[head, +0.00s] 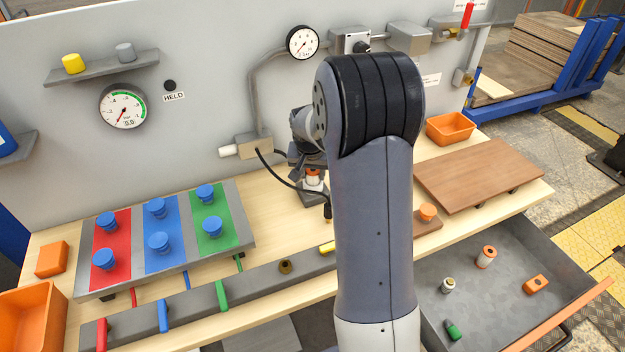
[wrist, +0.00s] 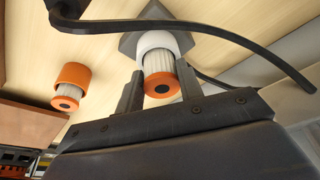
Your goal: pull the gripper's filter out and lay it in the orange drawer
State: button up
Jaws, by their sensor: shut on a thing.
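My gripper (wrist: 157,85) is shut on a filter (wrist: 161,84) with a pale pleated body and an orange end cap. One finger is on each side of it. A white collar (wrist: 158,42) surrounds the filter's far end, over a dark grey base (wrist: 127,44). In the head view my gripper (head: 312,172) is low over the bench behind my arm, so the filter is mostly hidden there. The drawer (head: 565,315) with an orange front edge is pulled out at the lower right. A second orange-capped filter (wrist: 72,85) is left of my gripper in the wrist view.
A black cable (head: 285,182) hangs beside my gripper.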

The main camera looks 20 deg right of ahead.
aim_at(313, 171)
jog(key=shift+r, duration=0.2)
jog(key=shift+r+p, duration=1.2)
jog(key=shift+r, duration=0.45)
jog(key=shift+r, duration=0.2)
jog(key=shift+r+p, duration=1.55)
jog(key=shift+r, duration=0.7)
